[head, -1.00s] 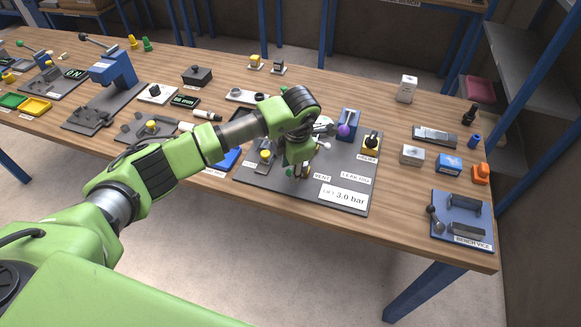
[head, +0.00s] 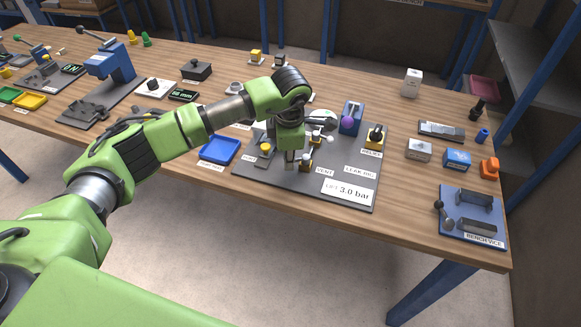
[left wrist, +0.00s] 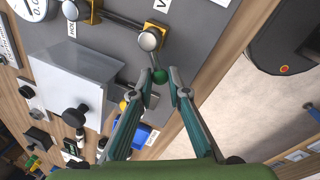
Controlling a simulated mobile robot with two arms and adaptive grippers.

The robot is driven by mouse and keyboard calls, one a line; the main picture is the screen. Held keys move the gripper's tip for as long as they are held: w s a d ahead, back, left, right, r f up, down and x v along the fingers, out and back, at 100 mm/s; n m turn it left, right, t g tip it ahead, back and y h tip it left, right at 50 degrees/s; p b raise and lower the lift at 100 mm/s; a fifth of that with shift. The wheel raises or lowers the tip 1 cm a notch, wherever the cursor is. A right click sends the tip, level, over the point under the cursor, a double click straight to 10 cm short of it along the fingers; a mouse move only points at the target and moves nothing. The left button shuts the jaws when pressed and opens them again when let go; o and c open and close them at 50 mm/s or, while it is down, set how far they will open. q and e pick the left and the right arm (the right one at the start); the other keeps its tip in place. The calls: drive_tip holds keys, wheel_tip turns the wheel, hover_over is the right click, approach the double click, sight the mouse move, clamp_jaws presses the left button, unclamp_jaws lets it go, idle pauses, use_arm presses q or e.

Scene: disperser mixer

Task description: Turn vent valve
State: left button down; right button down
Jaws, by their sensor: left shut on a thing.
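In the head view my left gripper (head: 291,166) points down at the front of the grey panel (head: 262,178), beside the yellow valve base (head: 306,164) and the VENT label (head: 324,171). The knob is hidden there. My right gripper is not in view.
A blue tray (head: 219,149) lies left of the panel. A bench vice (head: 470,217) stands at the right table end.

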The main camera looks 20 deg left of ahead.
use_arm(q)
drive_tip(key=m+b, duration=0.1)
drive_tip(key=w+m+b, duration=0.1)
drive_tip(key=shift+a+f+b, duration=0.15)
drive_tip(key=shift+a+b, duration=0.2)
drive_tip(key=shift+b, duration=0.05)
drive_tip(key=shift+w+a+r+m+h+b, duration=0.1)
drive_tip(key=shift+w+m+h+b, duration=0.2)
drive_tip(key=shift+m+b, duration=0.4)
drive_tip(key=shift+w+a+r+m+h+b, duration=0.1)
drive_tip(key=shift+w+m+h+b, duration=0.15)
drive_tip(key=shift+m+b, duration=0.45)
drive_tip(key=c, duration=1.9)
unclamp_jaws()
drive_tip(key=r, duration=0.4)
drive_tip(key=s+r, duration=0.1)
drive_tip(key=r, duration=0.3)
drive_tip(key=s+r, duration=0.1)
drive_tip(key=r, duration=0.2)
drive_tip(key=shift+s+r, duration=0.15)
drive_tip(key=shift+r, duration=0.25)
